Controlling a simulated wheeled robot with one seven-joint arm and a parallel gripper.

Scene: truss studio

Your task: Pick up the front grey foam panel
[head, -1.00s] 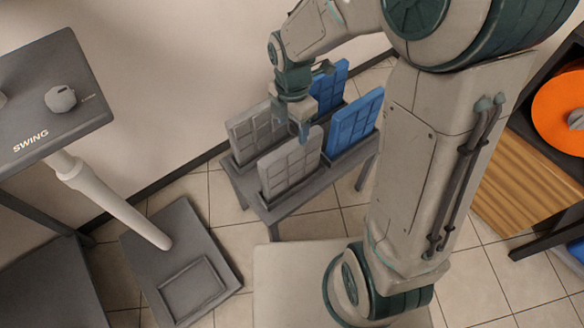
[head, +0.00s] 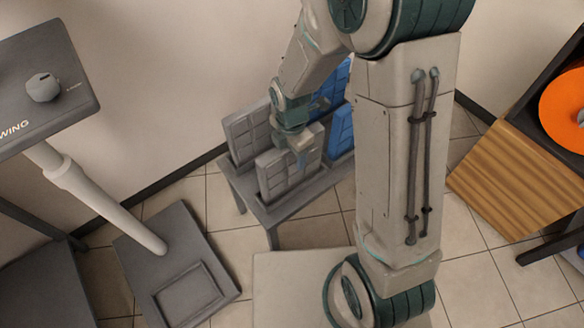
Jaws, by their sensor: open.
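The front grey foam panel (head: 277,176) stands upright in a slot holder on a small grey table (head: 275,213). A second grey panel (head: 240,135) stands behind it to the left. Two blue panels stand to the right, the front one (head: 340,133) partly behind my arm and the back one (head: 324,95) partly behind my gripper. My gripper (head: 298,150) is open at the upper right part of the front grey panel, pointing down. I cannot tell whether a finger touches the panel; the far finger is hidden.
A grey stand with a sloped top (head: 45,85) and a pale post (head: 105,205) is at the left, its base (head: 175,255) on the tiled floor. A dark cabinet with an orange disc (head: 562,110) and a wooden board (head: 515,180) is at the right. The wall (head: 180,70) is close behind the table.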

